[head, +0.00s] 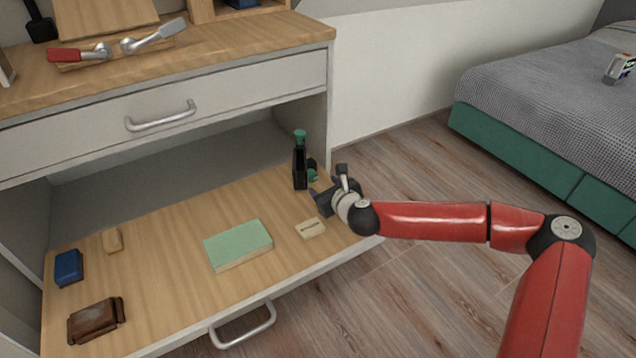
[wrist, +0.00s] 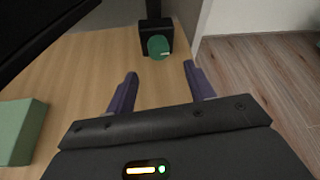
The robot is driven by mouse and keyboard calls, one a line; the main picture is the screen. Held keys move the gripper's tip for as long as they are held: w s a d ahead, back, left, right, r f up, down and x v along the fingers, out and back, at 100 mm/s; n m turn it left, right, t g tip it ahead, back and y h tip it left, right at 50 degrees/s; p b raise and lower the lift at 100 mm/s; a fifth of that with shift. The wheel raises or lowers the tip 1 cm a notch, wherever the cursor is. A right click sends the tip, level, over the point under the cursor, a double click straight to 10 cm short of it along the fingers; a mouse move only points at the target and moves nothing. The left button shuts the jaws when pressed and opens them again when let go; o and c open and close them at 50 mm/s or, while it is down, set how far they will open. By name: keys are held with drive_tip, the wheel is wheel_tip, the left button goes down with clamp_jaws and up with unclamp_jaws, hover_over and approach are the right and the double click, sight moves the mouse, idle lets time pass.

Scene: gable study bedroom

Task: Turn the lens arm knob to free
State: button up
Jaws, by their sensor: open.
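The lens arm knob is a round green dial with a small light mark, seen in the wrist view (wrist: 158,47) on the front of a black block. In the head view the green knob (head: 313,176) shows low beside a black upright device (head: 299,168) with a green top, at the right end of the wooden board. My gripper (head: 316,197) is just in front of the knob. In the wrist view my gripper (wrist: 160,72) is open, its purple fingers apart and empty. The knob lies beyond the fingertips, between their lines, and is not touched.
A small beige block (head: 310,228) and a green book (head: 238,246) lie left of my gripper. A blue block (head: 68,267), a tan piece (head: 112,241) and a brown wallet-like thing (head: 96,320) lie farther left. A drawer (head: 165,115) overhangs behind. The floor at right is clear.

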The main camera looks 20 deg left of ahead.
sight(313, 179)
drive_tip(key=x, duration=0.7)
drive_tip(key=shift+a+f+b, duration=0.1)
drive_tip(key=shift+a+b, duration=0.1)
drive_tip(key=shift+b, duration=0.15)
